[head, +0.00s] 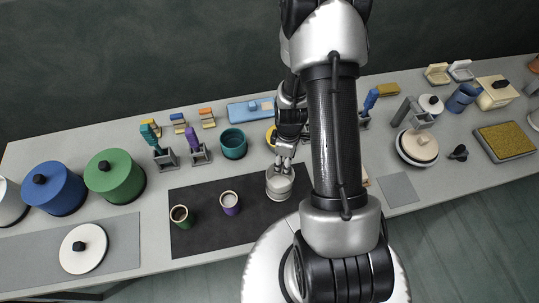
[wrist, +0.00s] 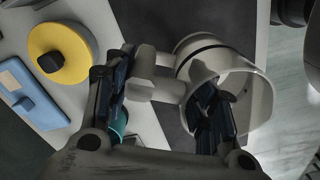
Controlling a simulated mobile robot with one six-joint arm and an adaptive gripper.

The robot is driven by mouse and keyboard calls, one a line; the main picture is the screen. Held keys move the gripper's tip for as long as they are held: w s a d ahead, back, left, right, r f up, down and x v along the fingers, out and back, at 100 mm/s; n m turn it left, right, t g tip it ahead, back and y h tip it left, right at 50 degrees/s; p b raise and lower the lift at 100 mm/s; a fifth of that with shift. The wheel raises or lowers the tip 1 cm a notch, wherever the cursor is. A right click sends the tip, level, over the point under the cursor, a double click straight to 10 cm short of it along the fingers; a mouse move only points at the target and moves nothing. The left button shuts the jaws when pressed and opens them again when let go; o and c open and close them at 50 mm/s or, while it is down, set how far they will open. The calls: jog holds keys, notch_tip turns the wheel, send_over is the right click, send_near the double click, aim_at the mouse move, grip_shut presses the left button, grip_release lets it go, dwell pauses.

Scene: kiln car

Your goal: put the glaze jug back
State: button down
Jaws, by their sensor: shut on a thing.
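The glaze jug (head: 279,186) is a pale grey-white vessel at the back right of the dark mat (head: 250,235). In the wrist view the jug (wrist: 258,104) shows a round rim, a dark band and a handle of pale bars on its left. My gripper (head: 284,165) comes down on the jug from behind and is shut on it. In the wrist view the fingers of my gripper (wrist: 160,108) lie at the handle side and the rim. I cannot tell whether the jug touches the mat.
A green cup (head: 181,216) and a purple cup (head: 230,203) stand on the mat. A teal pot (head: 233,144) stands behind it. The mat's front is clear.

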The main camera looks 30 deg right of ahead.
jog(key=shift+s+d+f, duration=0.3)
jog(key=shift+s, duration=0.15)
jog(key=shift+b, duration=0.4)
notch_tip(320, 180, down, 6)
jog(key=b, duration=0.5)
jog(key=shift+r, duration=0.1)
jog(key=shift+f+b, duration=0.65)
jog(key=shift+b, duration=0.3)
dwell(1.4)
jog(key=c, duration=0.6)
grip_release()
